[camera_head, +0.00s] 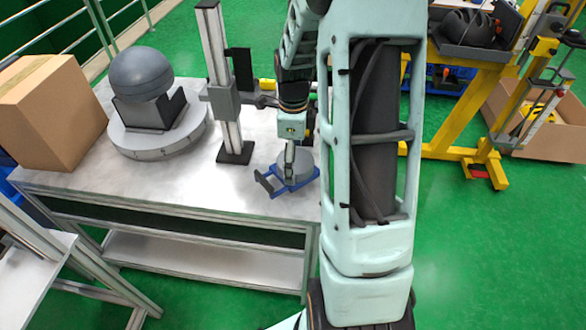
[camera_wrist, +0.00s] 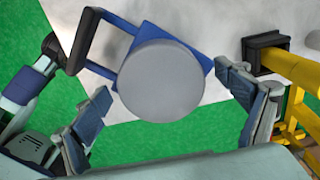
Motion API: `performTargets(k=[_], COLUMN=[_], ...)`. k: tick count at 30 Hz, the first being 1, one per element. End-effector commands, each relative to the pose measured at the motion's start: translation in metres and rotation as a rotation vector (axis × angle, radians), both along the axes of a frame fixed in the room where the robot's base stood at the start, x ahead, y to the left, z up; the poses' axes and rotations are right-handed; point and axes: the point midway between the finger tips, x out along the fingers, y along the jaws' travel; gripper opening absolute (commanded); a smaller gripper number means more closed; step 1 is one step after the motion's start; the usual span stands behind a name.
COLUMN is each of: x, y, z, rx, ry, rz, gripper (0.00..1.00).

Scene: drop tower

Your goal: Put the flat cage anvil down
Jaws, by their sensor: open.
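The flat cage anvil appears to be the grey round disc on a blue square base with a dark loop handle. In the head view its blue base (camera_head: 270,183) rests on the white table near the front right edge. In the wrist view the grey disc (camera_wrist: 160,80) fills the middle, with a blue base corner and the handle at the upper left. My gripper (camera_head: 290,160) is over the anvil. In the wrist view the fingers of my gripper (camera_wrist: 168,105) are spread on either side of the disc, with gaps. My arm hides part of the anvil in the head view.
The white table (camera_head: 75,180) also holds a cardboard box (camera_head: 47,110), a grey dome on a round base (camera_head: 142,80) and an upright metal column (camera_head: 220,80) close behind the anvil. A yellow frame (camera_head: 455,130) stands right of the table. Green floor is clear at the front right.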

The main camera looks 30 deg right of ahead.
Motion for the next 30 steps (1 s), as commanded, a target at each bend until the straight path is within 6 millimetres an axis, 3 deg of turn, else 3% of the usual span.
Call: performTargets(k=[7,27,30], x=[0.0000,-0.0001,0.0013], y=[0.0001,0.0000,-0.0004], z=[-0.0016,-0.0013,0.0006], rx=[0.000,0.000,-0.001], ry=[0.000,0.000,-0.004], rz=[0.000,0.000,0.000], gripper=[0.91,0.17,0.13])
